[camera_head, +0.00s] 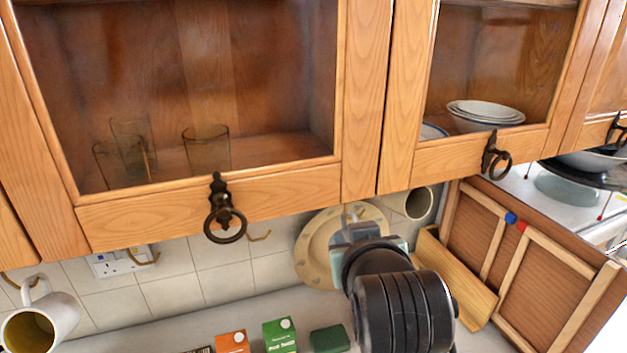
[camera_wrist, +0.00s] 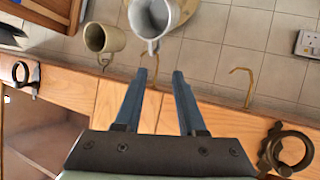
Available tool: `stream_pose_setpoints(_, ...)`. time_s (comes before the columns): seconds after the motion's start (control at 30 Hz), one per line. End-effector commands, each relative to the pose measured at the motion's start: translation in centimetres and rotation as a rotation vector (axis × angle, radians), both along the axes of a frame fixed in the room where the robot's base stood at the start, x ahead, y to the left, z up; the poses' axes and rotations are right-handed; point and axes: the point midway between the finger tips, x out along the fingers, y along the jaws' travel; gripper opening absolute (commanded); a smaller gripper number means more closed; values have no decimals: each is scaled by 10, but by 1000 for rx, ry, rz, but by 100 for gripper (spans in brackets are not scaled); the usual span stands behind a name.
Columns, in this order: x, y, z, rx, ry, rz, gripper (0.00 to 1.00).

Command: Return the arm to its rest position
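My gripper (camera_wrist: 160,73) shows in the wrist view with its two blue-grey fingers apart. I see nothing held between them; cabinet wood shows in the gap. A white-grey mug (camera_wrist: 152,22) is just past the fingertips in that view, and I cannot tell whether they touch it. In the head view my dark wrist (camera_head: 400,305) reaches up from the bottom in front of the wall below the cabinets. My fingers are hidden there.
Glass-fronted cabinets with ring handles (camera_head: 224,212) hang overhead. A beige mug (camera_head: 418,203) and a white mug (camera_head: 40,318) hang below. A round plate (camera_head: 312,250) leans behind my wrist. Small boxes (camera_head: 279,335) stand on the counter; a wooden rack (camera_head: 530,260) is at right.

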Motion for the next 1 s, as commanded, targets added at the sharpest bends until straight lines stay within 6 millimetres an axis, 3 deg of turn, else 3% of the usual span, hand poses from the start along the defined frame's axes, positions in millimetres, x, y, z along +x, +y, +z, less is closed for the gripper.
stream_pose_setpoints(0.03, 1, 19, 28, 11, -165, 19, 40)
stream_pose_setpoints(0.1, -7, 36, 78, 32, -384, 29, 40)
stream_pose_setpoints(0.2, -38, 53, 144, 67, -683, 37, 40)
stream_pose_setpoints(0.3, -80, 61, 194, 105, -931, 39, 40)
stream_pose_setpoints(0.4, -120, 63, 226, 131, -1112, 34, 40)
stream_pose_setpoints(0.5, -147, 62, 243, 148, -1223, 29, 40)
stream_pose_setpoints(0.6, -159, 61, 251, 153, -1272, 24, 40)
stream_pose_setpoints(1.0, -161, 61, 253, 154, -1278, 25, 40)
